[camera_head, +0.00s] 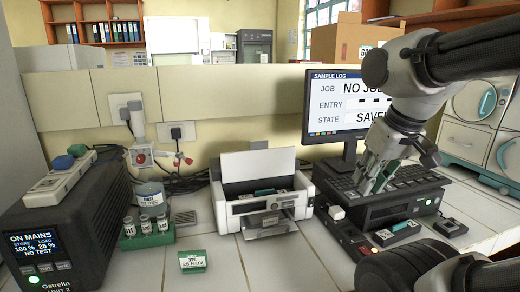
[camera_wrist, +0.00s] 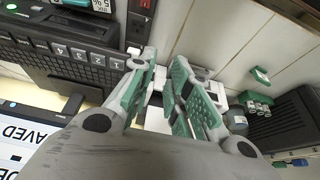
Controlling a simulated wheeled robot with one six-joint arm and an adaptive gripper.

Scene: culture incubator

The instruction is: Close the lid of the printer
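The white and grey printer (camera_head: 262,207) stands on the tiled bench, left of the monitor. A pale panel, which looks like its lid (camera_head: 258,164), stands raised at its back. A grey-green item lies in the printer's upper opening, and a tray sticks out at the front. My gripper (camera_head: 374,188) is to the right of the printer, above the keyboard unit, with its fingers pointing down. In the wrist view my gripper (camera_wrist: 165,65) has its green-padded fingers apart with nothing between them. White parts of the printer (camera_wrist: 158,118) show there, mostly hidden behind the fingers.
The monitor (camera_head: 338,110) and dark keyboard unit (camera_head: 398,198) are close to my gripper. Bare tiles (camera_head: 290,262) lie before the printer.

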